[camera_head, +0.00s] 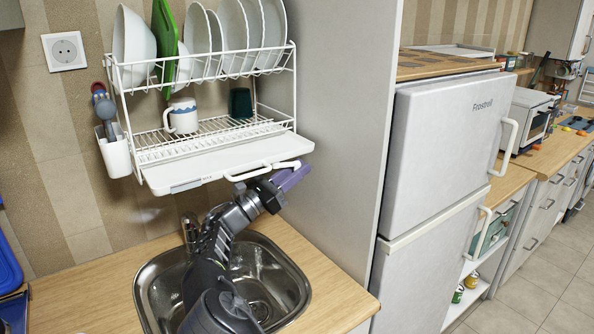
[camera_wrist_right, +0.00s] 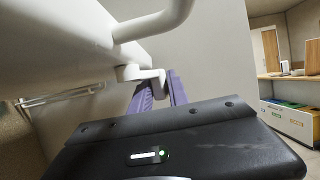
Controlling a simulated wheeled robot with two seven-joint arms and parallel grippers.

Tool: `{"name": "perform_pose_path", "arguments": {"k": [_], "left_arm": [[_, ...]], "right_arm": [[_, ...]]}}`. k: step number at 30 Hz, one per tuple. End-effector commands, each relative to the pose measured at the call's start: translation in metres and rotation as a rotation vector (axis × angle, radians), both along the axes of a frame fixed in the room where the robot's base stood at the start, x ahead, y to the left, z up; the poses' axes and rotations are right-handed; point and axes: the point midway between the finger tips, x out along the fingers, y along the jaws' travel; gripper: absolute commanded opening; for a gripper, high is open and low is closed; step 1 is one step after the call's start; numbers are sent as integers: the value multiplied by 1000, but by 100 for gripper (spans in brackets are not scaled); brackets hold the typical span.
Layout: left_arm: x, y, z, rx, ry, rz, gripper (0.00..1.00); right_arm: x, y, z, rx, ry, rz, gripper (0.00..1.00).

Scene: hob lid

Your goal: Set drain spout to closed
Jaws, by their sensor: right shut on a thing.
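A white dish rack (camera_head: 200,63) hangs on the wall above the sink, with a white drip tray (camera_head: 215,163) at its bottom. A white handle (camera_head: 246,173) is on the tray's front edge. The small white drain spout (camera_head: 286,165) sits under the tray near its right front corner; it also shows in the right wrist view (camera_wrist_right: 140,73). My right gripper (camera_head: 294,177) reaches up from below, its purple fingers (camera_wrist_right: 158,92) shut on the spout. The fingers partly hide the spout's end. My left gripper is not in view.
A metal sink (camera_head: 150,290) in a wooden worktop (camera_head: 75,292) lies below my right arm. A tall grey panel (camera_head: 335,120) stands close to the right of the gripper, then a white fridge (camera_head: 445,145). Plates and a mug (camera_head: 183,117) stand in the rack.

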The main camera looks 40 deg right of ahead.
Motion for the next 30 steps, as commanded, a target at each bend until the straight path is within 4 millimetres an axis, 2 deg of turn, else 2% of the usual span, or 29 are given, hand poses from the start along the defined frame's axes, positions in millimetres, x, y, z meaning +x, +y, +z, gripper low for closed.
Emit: {"name": "perform_pose_path", "arguments": {"k": [8, 20, 30], "left_arm": [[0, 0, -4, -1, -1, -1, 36], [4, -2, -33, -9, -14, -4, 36], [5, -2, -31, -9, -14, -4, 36]], "right_arm": [[3, 0, 0, -6, 1, 58, 0], [21, -4, -2, -4, -1, 399, 0], [23, -4, 1, -1, -1, 419, 0]]}}
